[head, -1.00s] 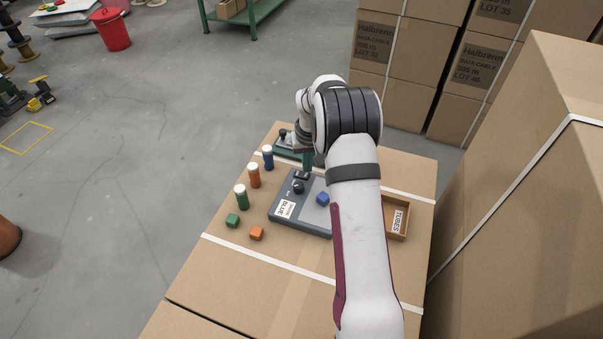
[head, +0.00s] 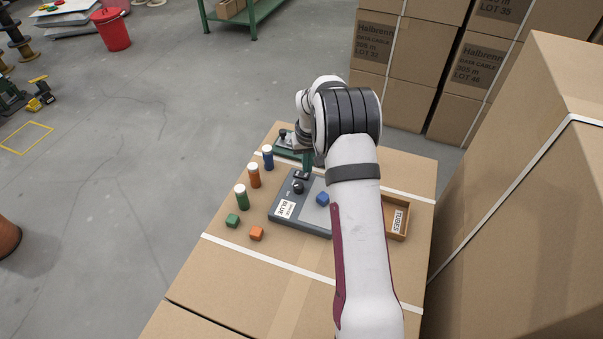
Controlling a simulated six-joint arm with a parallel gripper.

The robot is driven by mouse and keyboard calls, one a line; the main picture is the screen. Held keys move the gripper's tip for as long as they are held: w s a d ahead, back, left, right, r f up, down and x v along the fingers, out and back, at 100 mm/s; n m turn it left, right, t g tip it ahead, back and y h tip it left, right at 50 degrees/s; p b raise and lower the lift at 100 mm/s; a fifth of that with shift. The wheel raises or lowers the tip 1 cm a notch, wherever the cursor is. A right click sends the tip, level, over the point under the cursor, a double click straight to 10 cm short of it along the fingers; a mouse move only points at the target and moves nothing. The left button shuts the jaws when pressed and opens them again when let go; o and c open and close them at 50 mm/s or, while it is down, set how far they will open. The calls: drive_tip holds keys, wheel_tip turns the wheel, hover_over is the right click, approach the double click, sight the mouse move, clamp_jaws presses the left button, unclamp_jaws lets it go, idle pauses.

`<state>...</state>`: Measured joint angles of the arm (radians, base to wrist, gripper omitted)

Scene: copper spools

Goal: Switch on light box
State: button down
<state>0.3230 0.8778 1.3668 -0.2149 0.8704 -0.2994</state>
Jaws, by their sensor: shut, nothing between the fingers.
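The light box (head: 300,218) is a grey flat unit on the cardboard box top, with a pale panel, a dark knob (head: 298,187) and a white label reading BLUE. A small dark switch (head: 301,175) sits at its far end. A blue cube (head: 322,199) rests on the panel. My gripper (head: 306,169) is shut and empty, pointing down at the far end of the light box, right by the switch. I cannot tell whether it touches the switch. My arm hides part of the light box's right side. The panel looks unlit.
Blue, orange (head: 254,175) and green capped tubes stand left of the light box. A green cube (head: 232,220) and an orange cube (head: 256,233) lie nearer. A wooden tray labelled TUBES (head: 399,232) is to the right, partly behind my arm. A green-based device (head: 288,150) stands behind.

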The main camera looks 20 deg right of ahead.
sight(307, 176)
drive_tip(key=shift+f, duration=0.8)
wheel_tip(307, 176, up, 7)
drive_tip(key=shift+f, duration=0.15)
idle(0.7)
